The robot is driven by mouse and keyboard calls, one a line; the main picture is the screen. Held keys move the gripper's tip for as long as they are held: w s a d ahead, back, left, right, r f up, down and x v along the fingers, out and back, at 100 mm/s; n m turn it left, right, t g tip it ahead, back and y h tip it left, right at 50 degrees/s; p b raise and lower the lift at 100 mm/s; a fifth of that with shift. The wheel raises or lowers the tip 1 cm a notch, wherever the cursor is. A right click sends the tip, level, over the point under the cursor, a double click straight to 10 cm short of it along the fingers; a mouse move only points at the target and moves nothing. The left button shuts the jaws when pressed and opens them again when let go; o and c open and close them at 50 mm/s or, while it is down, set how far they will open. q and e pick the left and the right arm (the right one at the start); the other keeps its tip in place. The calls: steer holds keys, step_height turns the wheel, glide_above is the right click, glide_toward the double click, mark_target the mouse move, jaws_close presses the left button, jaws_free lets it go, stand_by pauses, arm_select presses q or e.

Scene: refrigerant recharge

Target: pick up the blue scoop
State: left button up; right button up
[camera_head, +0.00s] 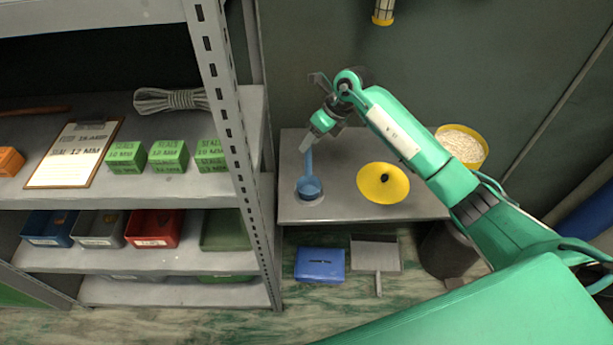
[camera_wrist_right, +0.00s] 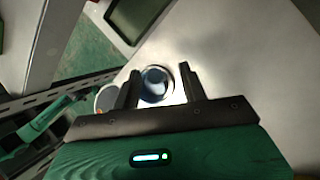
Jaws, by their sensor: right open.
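The blue scoop (camera_head: 309,188) is on the grey table, its round bowl toward the front. Its handle (camera_head: 308,160) points back, toward my right gripper. My right gripper (camera_head: 305,146) is open at the far end of the handle. In the head view it overlaps the handle's tip, and I cannot tell whether they touch. In the right wrist view the two fingers of my right gripper (camera_wrist_right: 161,86) are apart, with a round blue shape (camera_wrist_right: 154,82) in a pale ring showing beyond them, likely the scoop's bowl. My left gripper is in neither view.
A yellow funnel-like cone (camera_head: 396,190) stands right of the scoop. A yellow bowl of pale granules (camera_head: 461,146) is farther right, behind my right arm. A metal shelf post (camera_head: 237,140) rises close on the left. A blue box (camera_head: 320,264) and a dustpan (camera_head: 375,254) lie below the table.

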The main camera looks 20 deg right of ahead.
mark_target(309, 171)
steer(key=f, duration=0.1)
steer(key=a+f, duration=0.2)
steer(key=shift+s+p, duration=0.25)
steer(key=shift+p, duration=0.15)
steer(key=shift+a+f, duration=0.1)
steer(key=shift+f, duration=0.5)
steer(key=shift+w, duration=0.15)
steer(key=shift+c, duration=0.6)
steer(key=c, duration=0.4)
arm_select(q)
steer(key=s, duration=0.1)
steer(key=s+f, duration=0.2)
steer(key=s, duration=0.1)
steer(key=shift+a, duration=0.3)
arm_select(e)
jaws_close()
